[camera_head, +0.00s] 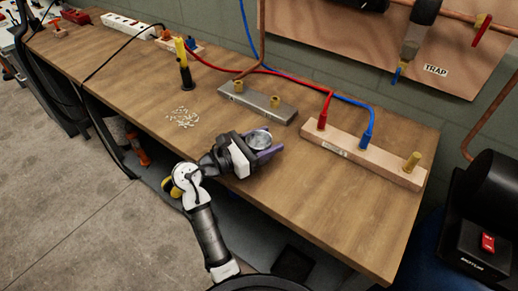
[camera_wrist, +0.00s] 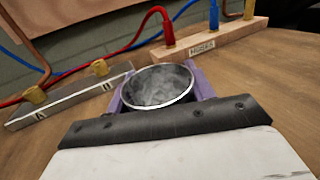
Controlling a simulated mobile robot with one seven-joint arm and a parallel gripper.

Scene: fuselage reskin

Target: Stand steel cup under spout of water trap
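The steel cup (camera_head: 259,139) is upright between the purple fingers of my gripper (camera_head: 268,150), over the front half of the workbench. In the wrist view the round cup (camera_wrist: 158,88) shows its open top, and the fingers of my gripper (camera_wrist: 160,82) press close on both sides of it. I cannot tell whether its base touches the bench. The water trap (camera_head: 418,40) hangs on the wooden wall panel at the upper right, beside a TRAP label. Its short blue spout (camera_head: 396,76) points down, well to the right of and above the cup.
A wooden block with red, blue and brass posts (camera_head: 362,153) stands on the workbench (camera_head: 330,215) between cup and trap. A grey metal bar (camera_head: 257,102) with brass fittings lies behind the cup. Small pale pieces (camera_head: 183,117) are scattered to the left. The bench's front right is clear.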

